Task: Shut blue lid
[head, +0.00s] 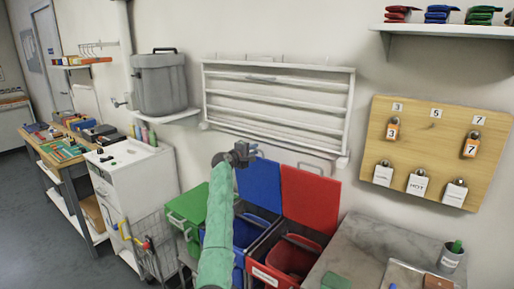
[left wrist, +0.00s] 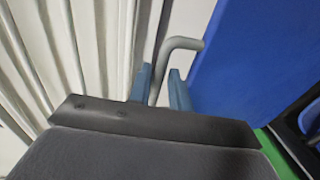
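The blue lid (head: 260,186) stands raised, leaning back toward the wall above the blue bin (head: 246,233). It fills the right of the left wrist view (left wrist: 262,65). A grey bent handle (left wrist: 183,43) shows beside the lid's edge. My left gripper (head: 241,154) is at the lid's upper left corner. In the left wrist view its two blue-grey fingers (left wrist: 159,88) are apart, with the handle's bar between them. A gap seems to show beside the bar, so the fingers do not look closed on it. My right gripper is not in view.
The red lid (head: 308,203) stands raised right of the blue one. The green lid (head: 188,204) is lower, at the left. A white wall rack (head: 278,68) is just behind my gripper. A grey counter (head: 370,247) stands at the right, a wire cart (head: 153,245) at the left.

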